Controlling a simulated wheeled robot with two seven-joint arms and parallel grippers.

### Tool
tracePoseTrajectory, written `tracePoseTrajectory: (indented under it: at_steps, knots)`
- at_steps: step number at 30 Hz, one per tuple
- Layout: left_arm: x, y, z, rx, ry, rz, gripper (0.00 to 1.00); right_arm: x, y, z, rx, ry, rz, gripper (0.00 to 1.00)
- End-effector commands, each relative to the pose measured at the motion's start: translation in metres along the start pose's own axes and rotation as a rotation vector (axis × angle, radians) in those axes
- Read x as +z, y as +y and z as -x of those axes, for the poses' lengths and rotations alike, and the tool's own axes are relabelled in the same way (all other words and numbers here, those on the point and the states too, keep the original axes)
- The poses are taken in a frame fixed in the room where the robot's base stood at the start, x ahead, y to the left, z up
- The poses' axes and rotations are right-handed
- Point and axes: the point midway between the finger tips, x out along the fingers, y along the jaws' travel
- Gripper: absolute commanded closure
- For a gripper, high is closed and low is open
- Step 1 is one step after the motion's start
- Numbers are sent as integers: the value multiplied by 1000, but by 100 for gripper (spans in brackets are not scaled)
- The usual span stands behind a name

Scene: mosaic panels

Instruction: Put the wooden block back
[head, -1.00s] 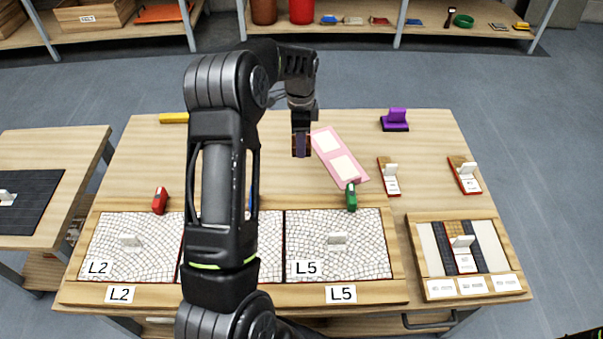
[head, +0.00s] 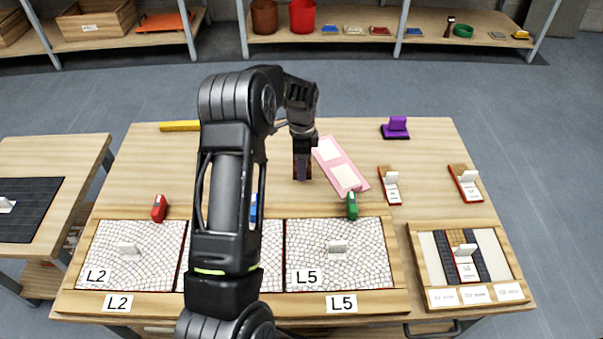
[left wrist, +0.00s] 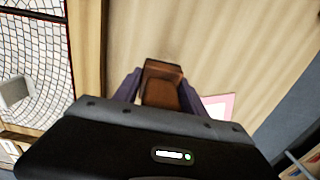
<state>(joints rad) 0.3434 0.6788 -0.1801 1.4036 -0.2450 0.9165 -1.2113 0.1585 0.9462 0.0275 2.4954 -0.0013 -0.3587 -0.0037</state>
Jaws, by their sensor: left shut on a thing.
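My left gripper (head: 302,171) is over the middle of the table, just left of the pink board. It is shut on a brown wooden block (left wrist: 163,84), which sits between the purple fingers in the left wrist view. In the head view the fingers hide most of the block. I cannot tell whether the block touches the tabletop. My right gripper is not in view.
Mosaic panels labelled L2 (head: 150,232) and L5 (head: 365,237) lie in a wooden frame at the near edge. A pink board (head: 347,176), a green tool (head: 352,205), a red tool (head: 159,208) and a sample tray (head: 418,262) stand around. The table's back left is mostly clear.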

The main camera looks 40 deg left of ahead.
Motion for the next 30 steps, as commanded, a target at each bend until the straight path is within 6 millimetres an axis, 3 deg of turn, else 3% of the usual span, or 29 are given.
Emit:
tracePoseTrajectory:
  at_steps: [9,21,22,30]
  knots:
    - [0,0,-36,1,0,1,98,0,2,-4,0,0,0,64]
    - [0,0,-41,0,0,0,98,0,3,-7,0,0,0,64]
    - [0,0,-40,0,0,0,50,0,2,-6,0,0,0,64]
    - [0,0,-40,1,0,0,29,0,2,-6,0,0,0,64]
